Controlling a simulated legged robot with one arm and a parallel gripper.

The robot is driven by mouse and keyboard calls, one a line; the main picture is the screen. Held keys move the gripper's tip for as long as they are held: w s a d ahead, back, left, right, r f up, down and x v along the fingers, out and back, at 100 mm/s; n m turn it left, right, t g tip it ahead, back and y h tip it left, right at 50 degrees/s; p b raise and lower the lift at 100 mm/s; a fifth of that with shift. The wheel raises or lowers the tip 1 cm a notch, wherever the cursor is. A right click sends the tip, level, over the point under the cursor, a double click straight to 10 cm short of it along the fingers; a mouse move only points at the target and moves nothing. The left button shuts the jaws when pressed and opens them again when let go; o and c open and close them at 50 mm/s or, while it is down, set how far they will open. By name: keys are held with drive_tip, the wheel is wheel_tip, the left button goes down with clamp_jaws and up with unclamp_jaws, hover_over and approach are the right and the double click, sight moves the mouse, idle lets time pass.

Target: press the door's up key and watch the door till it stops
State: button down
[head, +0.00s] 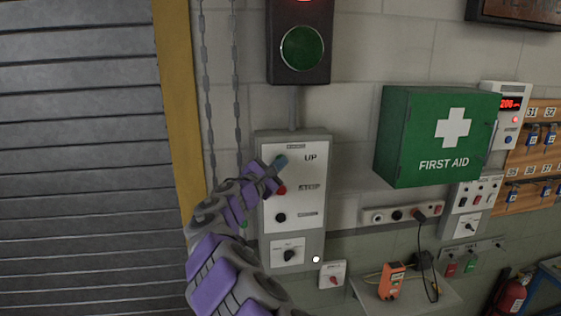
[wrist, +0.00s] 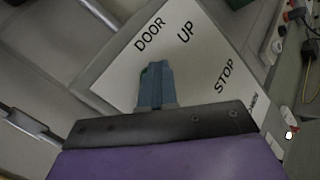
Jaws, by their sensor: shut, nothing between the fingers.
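The door (head: 80,130) is a grey slatted roller shutter at the left of the head view. Its slats fill the visible part, and its lower edge is out of view. The door control box (head: 310,205) is on the wall, with UP and STOP labels and a red stop key (head: 281,190). My gripper (head: 281,161) is shut and empty, its bluish fingertips at the UP key's place. In the wrist view the fingertips (wrist: 152,86) cover most of the UP key; a sliver of green (wrist: 143,72) shows beside them. I cannot tell whether they touch or press it.
A yellow door post (head: 178,100) and hanging chains (head: 237,85) are left of the box. A signal light (head: 302,48) is above, its red lamp lit at the top edge. A green first aid box (head: 437,135) juts out at the right.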

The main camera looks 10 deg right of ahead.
drive_tip(key=shift+s, duration=0.15)
drive_tip(key=shift+s+b, duration=0.4)
drive_tip(key=shift+s, duration=0.25)
drive_tip(key=s+b, duration=0.1)
drive_tip(key=s, duration=0.4)
drive_tip(key=shift+b, duration=0.35)
